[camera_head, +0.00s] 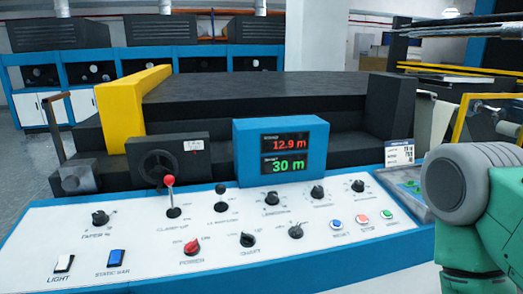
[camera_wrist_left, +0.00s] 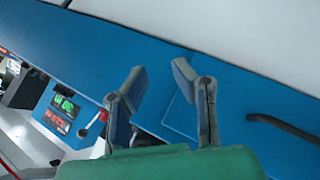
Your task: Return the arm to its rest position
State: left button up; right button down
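My left gripper (camera_wrist_left: 160,75) shows only in the left wrist view. Its two fingers stand apart with nothing between them, in front of a blue panel (camera_wrist_left: 80,40). My right arm (camera_head: 478,205), green with a grey round joint, is at the right edge of the head view, beside the control panel. Its gripper does not show. The white control panel (camera_head: 130,250) carries knobs, switches and a red-tipped lever (camera_head: 170,181). The lever's red ball also shows in the left wrist view (camera_wrist_left: 103,117), left of my fingers.
The blue display (camera_head: 280,158) reads 12.9 m in red and 30 m in green; it shows rotated in the left wrist view (camera_wrist_left: 61,112). A dark machine body (camera_head: 255,100) with a yellow side frame (camera_head: 120,112) stands behind the panel. A dark curved bar (camera_wrist_left: 285,127) lies right of my left fingers.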

pick_arm(q)
jog(key=s+a+f+m+g+y+b, duration=0.1)
jog(key=s+f+m+g, duration=0.2)
jog(key=s+f, duration=0.4)
jog(key=s+a+f+m+g+y+b, duration=0.1)
jog(key=s+f+m+g+y+b, duration=0.1)
jog(key=s+f+g, duration=0.3)
jog(key=s+f+m, duration=0.1)
jog(key=s+f, duration=0.2)
jog(key=s, duration=0.4)
jog(key=shift+a+y, duration=0.3)
jog(key=shift+f, duration=0.1)
jog(key=shift+w+d, duration=0.1)
jog(key=shift+w, duration=0.1)
jog(key=shift+o, duration=1.2)
